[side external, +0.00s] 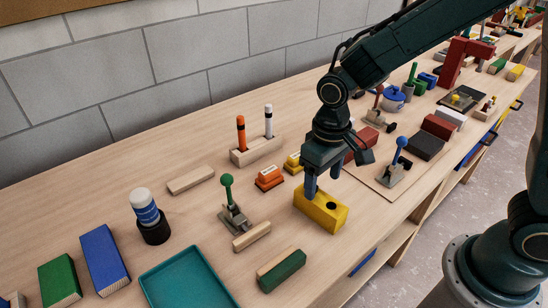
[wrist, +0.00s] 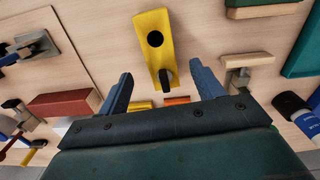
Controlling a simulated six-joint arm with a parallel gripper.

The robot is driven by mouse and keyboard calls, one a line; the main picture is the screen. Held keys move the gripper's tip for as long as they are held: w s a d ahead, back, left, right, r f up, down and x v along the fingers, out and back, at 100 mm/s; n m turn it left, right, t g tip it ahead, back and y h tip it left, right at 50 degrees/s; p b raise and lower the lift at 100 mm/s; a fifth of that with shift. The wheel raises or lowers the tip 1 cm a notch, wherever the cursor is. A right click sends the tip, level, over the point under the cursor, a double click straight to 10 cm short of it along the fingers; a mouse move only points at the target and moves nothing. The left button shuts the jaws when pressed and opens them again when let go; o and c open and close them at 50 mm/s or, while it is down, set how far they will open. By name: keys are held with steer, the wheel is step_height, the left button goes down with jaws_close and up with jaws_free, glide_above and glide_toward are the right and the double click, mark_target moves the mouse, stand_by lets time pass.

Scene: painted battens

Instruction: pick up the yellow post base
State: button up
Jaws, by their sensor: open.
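The yellow post base (side external: 318,213) is a long block with a dark round hole in its top, lying on the bench in the side external view. It also shows in the wrist view (wrist: 153,22), with a second dark spot at its near end. My gripper (side external: 322,182) is open and empty, pointing down over the far end of the block. In the wrist view the blue fingers of my gripper (wrist: 161,72) stand apart, one to each side of the block's near end. I cannot tell whether the fingertips reach below its top.
An orange block (side external: 268,179) and a small yellow block (side external: 293,163) sit close behind the post base. A green-knobbed lever (side external: 230,205) stands to the left, a blue-knobbed lever (side external: 397,168) to the right. A green-and-wood batten (side external: 282,270) lies in front. A teal tray (side external: 188,284) is at front left.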

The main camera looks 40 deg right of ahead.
mark_target(320, 198)
steer(key=shift+f, duration=0.1)
steer(key=shift+f, duration=2.5)
steer(key=c, duration=1.2)
steer(key=shift+r, duration=0.1)
step_height(320, 198, up, 20)
steer(key=shift+f, duration=0.1)
